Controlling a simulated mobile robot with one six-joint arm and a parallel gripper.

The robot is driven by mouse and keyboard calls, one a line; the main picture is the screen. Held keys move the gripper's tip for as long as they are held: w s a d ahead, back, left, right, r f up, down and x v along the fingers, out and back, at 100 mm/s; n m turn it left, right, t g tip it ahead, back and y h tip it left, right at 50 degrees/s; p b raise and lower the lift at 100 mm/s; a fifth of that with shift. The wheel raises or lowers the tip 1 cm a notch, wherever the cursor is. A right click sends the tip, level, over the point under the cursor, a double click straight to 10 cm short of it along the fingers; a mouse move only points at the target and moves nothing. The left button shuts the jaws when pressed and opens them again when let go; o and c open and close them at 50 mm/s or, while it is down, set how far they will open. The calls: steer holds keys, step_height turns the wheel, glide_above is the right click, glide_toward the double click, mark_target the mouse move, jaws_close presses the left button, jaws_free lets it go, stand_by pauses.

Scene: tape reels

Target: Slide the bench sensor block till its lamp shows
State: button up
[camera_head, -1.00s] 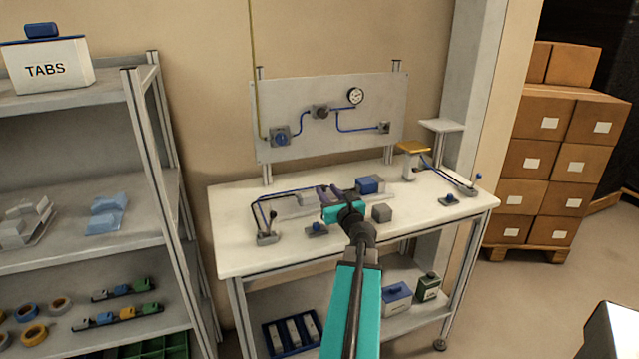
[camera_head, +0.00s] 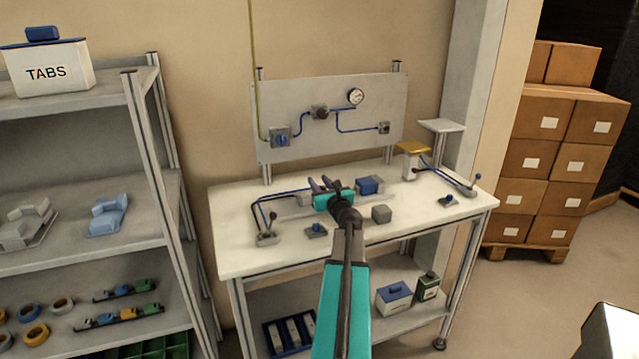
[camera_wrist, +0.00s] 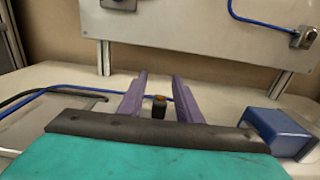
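My gripper (camera_head: 320,184) is over the middle of the bench. In the wrist view its two purple fingers (camera_wrist: 159,78) stand apart with a gap between them. A small dark block with an amber-brown top (camera_wrist: 159,107) shows in that gap; it may be the sensor block, and I cannot tell whether it lies between the fingers or beyond them. No finger visibly touches it. I cannot make out a lit lamp. A blue block (camera_head: 369,185) sits right of my gripper and also shows in the wrist view (camera_wrist: 278,130). My gripper hides part of the bench middle in the head view.
An upright panel (camera_head: 350,140) with a gauge stands behind. The front strip is mostly clear.

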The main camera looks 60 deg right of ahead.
jaws_close()
steer(key=shift+w, duration=0.1)
steer(key=shift+w+a, duration=0.15)
steer(key=shift+a, duration=0.1)
stand_by(0.3)
jaws_free()
